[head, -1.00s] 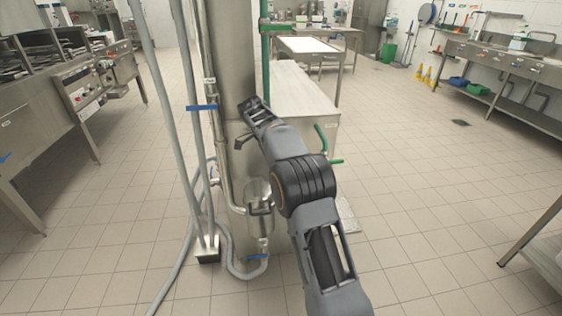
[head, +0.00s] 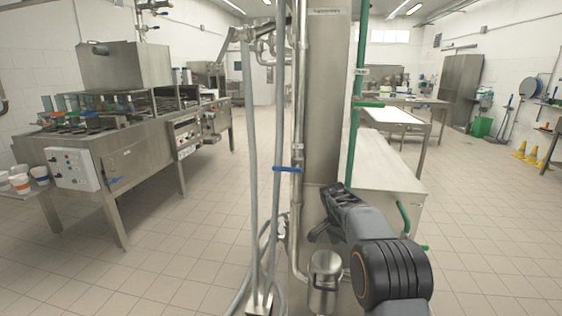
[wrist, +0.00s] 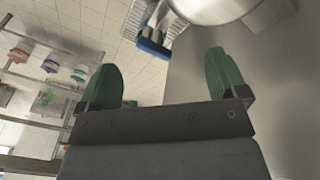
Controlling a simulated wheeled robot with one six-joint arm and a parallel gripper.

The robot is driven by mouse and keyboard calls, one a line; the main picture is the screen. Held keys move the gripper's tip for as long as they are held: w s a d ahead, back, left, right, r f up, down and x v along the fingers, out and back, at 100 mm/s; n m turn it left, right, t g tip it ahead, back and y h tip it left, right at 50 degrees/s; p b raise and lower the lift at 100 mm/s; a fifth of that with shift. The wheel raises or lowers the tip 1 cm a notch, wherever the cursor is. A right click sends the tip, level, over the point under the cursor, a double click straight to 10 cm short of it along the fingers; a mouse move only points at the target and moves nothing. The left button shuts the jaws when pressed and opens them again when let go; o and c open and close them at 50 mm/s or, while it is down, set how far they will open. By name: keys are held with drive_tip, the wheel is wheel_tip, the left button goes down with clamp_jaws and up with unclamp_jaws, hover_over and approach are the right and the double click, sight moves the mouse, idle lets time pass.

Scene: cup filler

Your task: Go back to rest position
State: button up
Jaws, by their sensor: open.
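My gripper (head: 322,212) is in front of the tall steel column in the head view, with my arm folded behind it at the lower right. In the wrist view my gripper (wrist: 168,85) has its two green fingers well apart, with nothing between them. The gripper is open and empty. I cannot tell from these frames whether it touches the column.
A steel column (head: 325,100) with grey pipes stands directly ahead, with a metal canister (head: 325,275) at its foot. A filling machine (head: 120,140) with cups (head: 20,182) stands left. A steel table (head: 385,170) is behind the column. Tiled floor is open left and right.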

drive_tip(key=s+a+r+n+t+y+p, duration=0.1)
drive_tip(key=s+r+n+p, duration=0.5)
drive_tip(key=s, duration=0.9)
drive_tip(key=s+a+r+n+t+y+p, duration=0.2)
drive_tip(key=s+r+n+p, duration=0.4)
drive_tip(key=s+r, duration=0.8)
drive_tip(key=s+a+t+p, duration=0.1)
drive_tip(key=a+p, duration=0.1)
drive_tip(key=p, duration=0.1)
drive_tip(key=shift+s+p, duration=0.2)
drive_tip(key=shift+p, duration=0.2)
